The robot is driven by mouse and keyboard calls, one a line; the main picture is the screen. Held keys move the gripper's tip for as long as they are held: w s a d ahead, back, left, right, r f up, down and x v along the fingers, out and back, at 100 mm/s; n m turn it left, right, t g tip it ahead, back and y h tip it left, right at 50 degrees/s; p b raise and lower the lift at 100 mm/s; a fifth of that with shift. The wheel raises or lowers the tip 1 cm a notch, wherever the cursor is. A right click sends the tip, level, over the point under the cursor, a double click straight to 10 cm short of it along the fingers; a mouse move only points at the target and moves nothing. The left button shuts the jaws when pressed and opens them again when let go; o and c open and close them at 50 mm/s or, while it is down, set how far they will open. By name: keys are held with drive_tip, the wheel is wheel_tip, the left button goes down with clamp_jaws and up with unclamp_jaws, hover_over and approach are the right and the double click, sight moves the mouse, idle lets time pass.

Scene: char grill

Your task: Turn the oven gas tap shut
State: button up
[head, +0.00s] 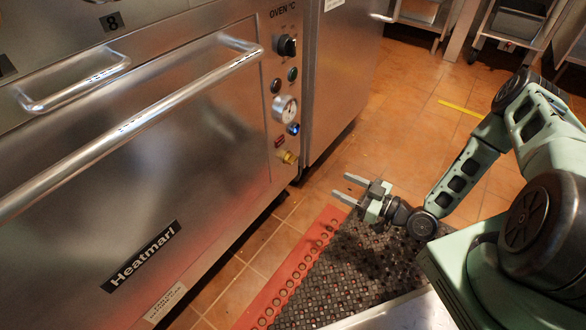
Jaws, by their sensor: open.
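A small yellow, brass-like tap (289,157) sits at the bottom of the oven's control strip, low on the right side of the oven front. It is too small for me to read which way its handle is turned. My gripper (341,186) is open and empty, to the right of the tap and a little lower in the picture. Its two grey fingers point left toward the oven. A clear gap shows between the fingertips and the tap.
The steel oven (190,130) has a long door handle (140,122) across its front. A black dial (287,46) and a round gauge (285,109) sit above the tap. A black mat (335,265) with a red edge lies on the tiled floor.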

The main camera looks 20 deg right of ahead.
sight(295, 160)
drive_tip(key=shift+t, duration=0.3)
drive_tip(key=b+x, duration=0.3)
drive_tip(key=x, duration=0.5)
drive_tip(key=b+x, duration=0.3)
drive_tip(key=x, duration=0.6)
drive_tip(key=shift+f, duration=0.25)
drive_tip(key=c, duration=1)
